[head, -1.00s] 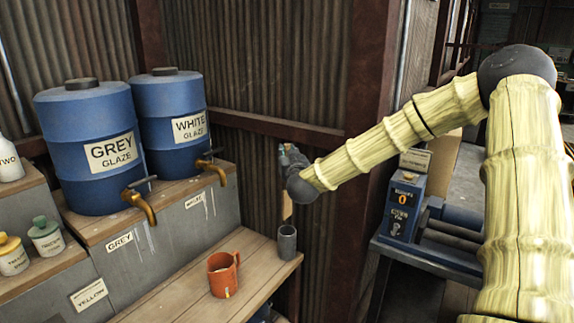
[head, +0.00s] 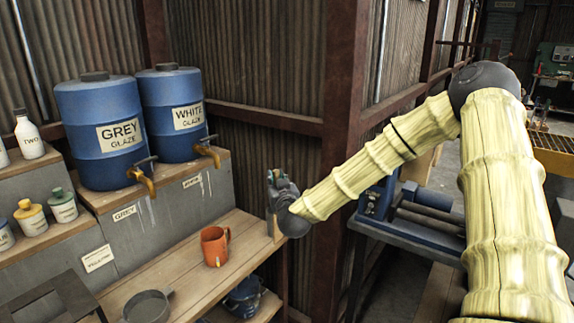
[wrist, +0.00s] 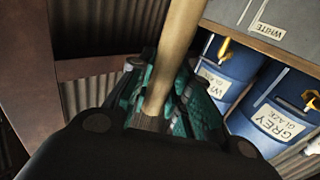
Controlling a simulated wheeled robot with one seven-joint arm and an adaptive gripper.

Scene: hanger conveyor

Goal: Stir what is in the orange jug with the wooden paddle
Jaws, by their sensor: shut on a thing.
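The orange jug (head: 214,246) stands upright on the wooden bench, left of my gripper. What is in it cannot be made out. My gripper (head: 275,184) is to the right of the jug, higher and apart from it. It is shut on the wooden paddle, whose pale shaft (wrist: 178,45) runs up from the fingers in the wrist view. In the head view a short piece of the paddle (head: 275,236) shows below the gripper. The rest of the paddle is hidden by my gripper and wrist.
The blue grey-glaze drum (head: 100,160) and white-glaze drum (head: 172,140) stand behind the bench, with brass taps. A grey round pan (head: 147,307) is at the front. The bench top (head: 165,262) left of the jug is clear. A rusty post (head: 348,140) rises behind my arm.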

